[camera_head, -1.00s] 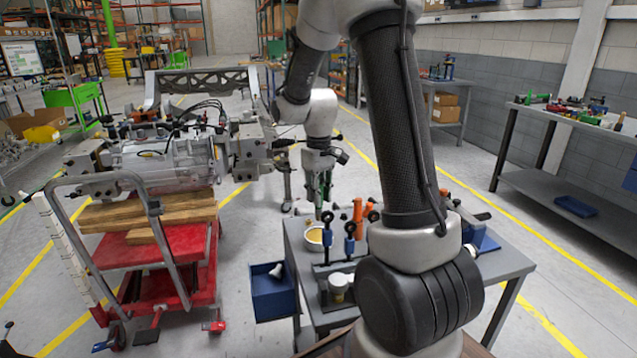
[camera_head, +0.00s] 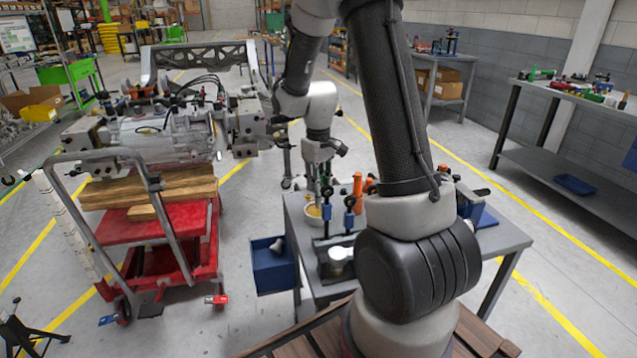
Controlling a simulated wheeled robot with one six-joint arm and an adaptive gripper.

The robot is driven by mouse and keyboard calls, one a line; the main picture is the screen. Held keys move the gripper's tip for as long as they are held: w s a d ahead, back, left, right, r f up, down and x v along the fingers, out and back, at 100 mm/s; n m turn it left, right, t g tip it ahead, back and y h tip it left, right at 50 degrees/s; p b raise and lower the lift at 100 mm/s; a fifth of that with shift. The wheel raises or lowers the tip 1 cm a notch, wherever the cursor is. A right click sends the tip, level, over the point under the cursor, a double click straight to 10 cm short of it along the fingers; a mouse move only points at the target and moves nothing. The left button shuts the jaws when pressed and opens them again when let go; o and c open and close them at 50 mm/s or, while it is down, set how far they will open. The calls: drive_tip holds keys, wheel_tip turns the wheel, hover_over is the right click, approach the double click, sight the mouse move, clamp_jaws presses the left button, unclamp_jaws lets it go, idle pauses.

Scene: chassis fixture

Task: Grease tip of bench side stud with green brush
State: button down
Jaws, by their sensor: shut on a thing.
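My gripper (camera_head: 318,166) points down over the near grey bench and is shut on a slim tool, seen as the green brush (camera_head: 317,187). The lower end of the brush is at a white bowl (camera_head: 310,221) of yellowish grease. Blue-topped upright fixtures partly cover that end, so I cannot tell whether it touches the grease. The metal chassis assembly (camera_head: 160,140) rests on wooden blocks on a red cart, left of my gripper. I cannot make out the bench side stud on it for sure.
The grey bench (camera_head: 500,243) holds upright blue-topped fixtures (camera_head: 349,222), an orange bottle (camera_head: 357,185) and a white-topped jar (camera_head: 340,254). A blue bin (camera_head: 273,277) hangs on its left side. The red cart (camera_head: 150,260) stands left, with open floor between.

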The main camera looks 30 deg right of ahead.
drive_tip(key=shift+f, duration=0.55)
idle(1.4)
drive_tip(key=shift+r, duration=3.55)
